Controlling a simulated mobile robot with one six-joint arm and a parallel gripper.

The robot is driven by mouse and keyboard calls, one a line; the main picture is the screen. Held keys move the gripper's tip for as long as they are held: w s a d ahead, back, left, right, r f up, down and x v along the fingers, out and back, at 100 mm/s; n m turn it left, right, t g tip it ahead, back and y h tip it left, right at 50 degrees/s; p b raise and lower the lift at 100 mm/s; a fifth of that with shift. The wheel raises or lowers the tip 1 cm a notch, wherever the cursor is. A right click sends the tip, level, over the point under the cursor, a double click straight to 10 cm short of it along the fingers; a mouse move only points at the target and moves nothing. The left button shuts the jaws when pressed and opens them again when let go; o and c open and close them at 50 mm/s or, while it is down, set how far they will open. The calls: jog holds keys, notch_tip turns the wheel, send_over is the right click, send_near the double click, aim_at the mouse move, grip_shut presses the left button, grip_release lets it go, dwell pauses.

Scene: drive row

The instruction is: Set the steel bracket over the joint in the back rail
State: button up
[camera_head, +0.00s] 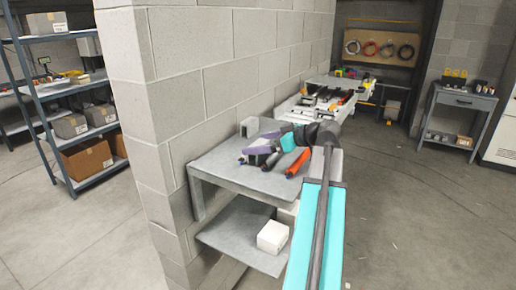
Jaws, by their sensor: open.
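My arm reaches from the bottom of the view up to the near grey bench. My gripper (262,153), small and partly lost among the wrist parts, is over the bench top with its jaws open. A grey bracket-like piece (249,127) stands at the back of this bench, by the wall and just behind my gripper; it looks like the steel bracket, but I cannot be sure. No contact between them can be made out. Farther along the wall a light bench (297,108) carries dark rail-like parts (325,98). The back rail's joint is too small to make out.
The grey bench (215,165) also holds an orange-red tool (297,163). A white box (272,237) sits on its lower shelf. A block wall (180,100) borders the bench. Shelving (45,100) stands left, a small table (455,99) far right. Floor on the right is clear.

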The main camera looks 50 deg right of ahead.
aim_at(257, 143)
jog(key=shift+x, duration=0.85)
jog(key=c, duration=1.3)
jog(key=shift+c, duration=0.2)
jog(key=shift+r, duration=0.15)
jog(key=shift+r+b, duration=0.65)
jog(key=shift+r, duration=0.95)
jog(key=s+a+r+b, duration=0.1)
jog(key=s+a+b, duration=0.2)
jog(key=s, duration=1.1)
jog(key=a, duration=0.3)
jog(key=shift+s+a+r+b, duration=0.2)
jog(key=shift+s+r+b, duration=0.1)
jog(key=shift+s, duration=0.1)
